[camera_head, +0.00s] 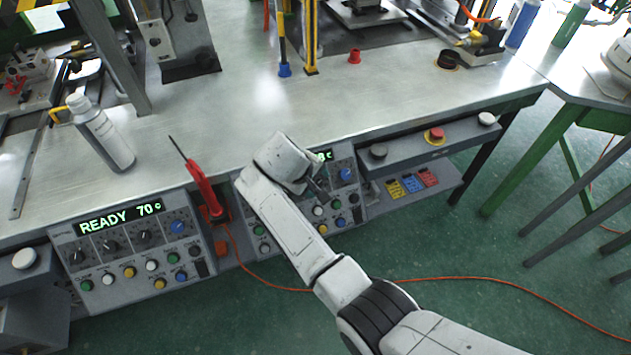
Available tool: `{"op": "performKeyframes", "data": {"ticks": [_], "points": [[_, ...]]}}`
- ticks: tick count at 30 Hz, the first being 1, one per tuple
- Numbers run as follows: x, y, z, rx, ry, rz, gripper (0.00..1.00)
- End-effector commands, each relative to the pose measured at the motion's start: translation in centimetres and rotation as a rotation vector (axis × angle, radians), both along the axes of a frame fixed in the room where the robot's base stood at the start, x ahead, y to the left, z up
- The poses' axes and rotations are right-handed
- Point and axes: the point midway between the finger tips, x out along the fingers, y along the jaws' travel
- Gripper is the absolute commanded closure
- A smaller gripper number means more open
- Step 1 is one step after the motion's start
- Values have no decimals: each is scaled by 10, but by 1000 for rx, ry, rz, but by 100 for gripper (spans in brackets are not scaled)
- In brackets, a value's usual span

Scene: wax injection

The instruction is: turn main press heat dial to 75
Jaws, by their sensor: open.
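The left control panel (88,262) has a lit display (120,218) reading READY 70 c. Below the display is a row of dark dials, with a blue dial (178,227) at the right end. A second panel (340,212) to the right is partly hidden by my arm. Only the end of its display (325,156) shows, reading about 8 c. A blue dial (346,174) is at its upper right. My gripper (319,189) is open in front of this second panel, left of that blue dial; its fingers are small and partly hidden. I cannot tell whether they touch anything.
A red soldering-type tool (204,190) stands between the panels, its orange cable running across the floor. A grey box with a red button (434,136) is to the right. Green floor is open in front.

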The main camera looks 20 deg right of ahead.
Motion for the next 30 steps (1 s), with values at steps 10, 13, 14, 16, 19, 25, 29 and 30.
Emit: {"op": "performKeyframes", "data": {"ticks": [10, 13, 14, 16, 19, 25, 29, 30], "points": [[-12, 26, 52, 1, -4, 2, 42], [-17, 33, 67, 1, -2, 1, 42], [-18, 35, 71, 1, -2, 1, 42], [-19, 39, 79, 1, -1, 2, 42], [-22, 42, 86, 0, 0, 1, 42], [-23, 44, 91, 0, 2, 0, 42], [-23, 44, 91, 0, 2, 0, 42], [-23, 44, 91, 0, 2, 0, 42]]}}
